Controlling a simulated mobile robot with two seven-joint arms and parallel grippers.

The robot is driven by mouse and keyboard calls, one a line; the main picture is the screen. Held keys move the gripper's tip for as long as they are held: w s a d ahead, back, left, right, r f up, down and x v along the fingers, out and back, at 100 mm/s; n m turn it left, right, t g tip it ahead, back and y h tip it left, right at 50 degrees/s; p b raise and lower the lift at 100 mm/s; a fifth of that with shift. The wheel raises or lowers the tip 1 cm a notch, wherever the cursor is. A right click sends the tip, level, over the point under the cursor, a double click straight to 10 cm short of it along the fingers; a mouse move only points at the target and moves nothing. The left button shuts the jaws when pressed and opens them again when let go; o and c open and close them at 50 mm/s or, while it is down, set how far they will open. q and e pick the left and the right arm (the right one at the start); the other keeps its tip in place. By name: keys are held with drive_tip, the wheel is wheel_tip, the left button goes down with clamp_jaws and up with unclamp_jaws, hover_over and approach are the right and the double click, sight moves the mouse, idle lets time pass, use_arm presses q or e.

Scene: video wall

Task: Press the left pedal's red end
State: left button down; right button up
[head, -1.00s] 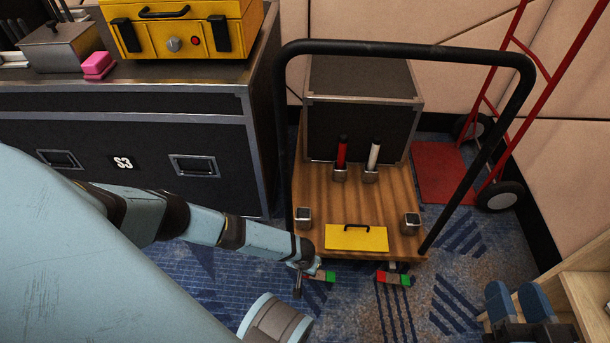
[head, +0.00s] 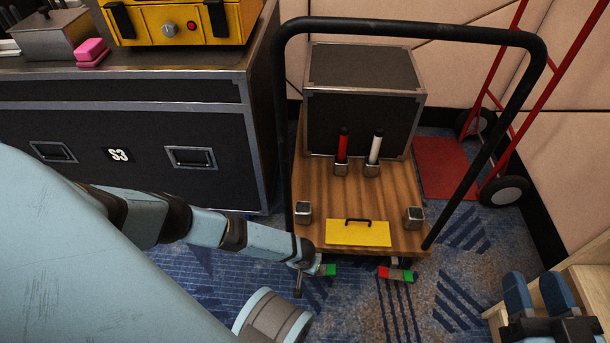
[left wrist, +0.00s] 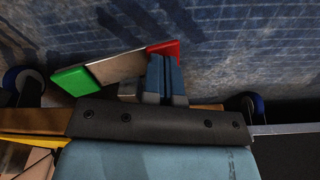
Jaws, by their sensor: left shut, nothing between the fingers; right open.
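The left pedal is a short bar at the cart's front edge. In the head view its green end (head: 329,269) shows, while its red end is mostly hidden by my left gripper (head: 299,283). In the left wrist view the pedal's red end (left wrist: 164,47) is at upper right and its green end (left wrist: 70,82) at lower left. My left gripper (left wrist: 164,58) is shut and empty, its fingertips overlapping the red end's lower edge; I cannot tell whether they touch. My right gripper (head: 534,292) is open and empty at lower right, away from the pedals.
The right pedal (head: 397,274) has a red left end and green right end. The wooden cart (head: 400,195) carries a black case (head: 362,85), a red and a white lever, and a yellow plate (head: 358,233). Its black handle (head: 410,30) arches above. A wooden shelf (head: 590,285) stands at right.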

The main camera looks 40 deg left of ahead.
use_arm(q)
drive_tip(key=shift+s+r+p, duration=0.3)
drive_tip(key=shift+p, duration=0.1)
drive_tip(key=shift+s+d+r+p, duration=0.15)
drive_tip(key=shift+s+d+p, duration=0.05)
drive_tip(key=shift+s+p, duration=0.45)
drive_tip(key=shift+s+d+r+p, duration=0.1)
drive_tip(key=shift+s+d+p, duration=0.05)
drive_tip(key=shift+s+p, duration=0.45)
use_arm(e)
wheel_tip(320, 180, up, 3)
drive_tip(key=shift+w+a+f, duration=0.1)
drive_tip(key=shift+a, duration=0.05)
drive_tip(key=shift+f, duration=0.1)
use_arm(q)
wheel_tip(320, 180, up, 14)
drive_tip(key=s+p, duration=0.1)
drive_tip(key=p, duration=0.7)
drive_tip(key=shift+d, duration=0.15)
use_arm(e)
wheel_tip(320, 180, up, 7)
drive_tip(key=s+m+t, duration=0.2)
drive_tip(key=m, duration=0.1)
drive_tip(key=shift+s+a+m, duration=0.15)
drive_tip(key=shift+a+m, duration=0.1)
drive_tip(key=shift+m, duration=0.05)
